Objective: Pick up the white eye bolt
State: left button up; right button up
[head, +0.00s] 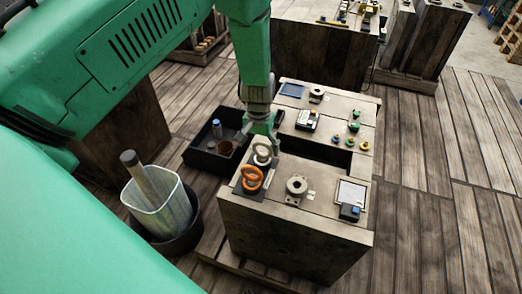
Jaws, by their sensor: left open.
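The white eye bolt (262,155) stands with its ring up near the left edge of the wooden block bench, behind an orange eye bolt (251,177). My left gripper (264,142) points down just above and behind the white ring, with its fingers open. Its fingertips are close to the top of the ring; I cannot tell whether they touch it. The orange ring is on a dark pad (248,191). The foot of the white eye bolt is hard to make out. My right gripper is not in the picture.
On the bench (310,222) are a round grey flanged part (296,186), a white-framed plate (351,193) and a blue-black box (350,212). Several small green and yellow parts sit farther back. A black crate (203,160) and a clear bin (160,208) stand to the left.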

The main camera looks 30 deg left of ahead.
pick_arm(q)
jog(key=shift+a+f, duration=0.1)
jog(key=shift+f, duration=0.8)
jog(key=shift+d+r, duration=0.15)
jog(key=shift+d, duration=0.45)
jog(key=shift+d+r, duration=0.15)
jog(key=shift+d, duration=0.4)
jog(key=shift+c, duration=0.8)
jog(key=shift+d, duration=0.15)
jog(key=c, duration=1.4)
jog(key=shift+a, duration=0.4)
jog(key=shift+c, duration=0.8)
jog(key=shift+a+f, duration=0.15)
jog(key=shift+a, duration=0.35)
jog(key=r, duration=0.6)
jog(key=r+p, duration=0.1)
jog(key=r, duration=0.2)
jog(key=shift+w+d, duration=0.1)
jog(key=shift+d, duration=0.25)
jog(key=shift+a+r, duration=0.25)
jog(key=shift+r, duration=0.3)
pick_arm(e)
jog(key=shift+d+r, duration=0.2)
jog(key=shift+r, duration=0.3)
pick_arm(q)
jog(key=shift+d, duration=0.15)
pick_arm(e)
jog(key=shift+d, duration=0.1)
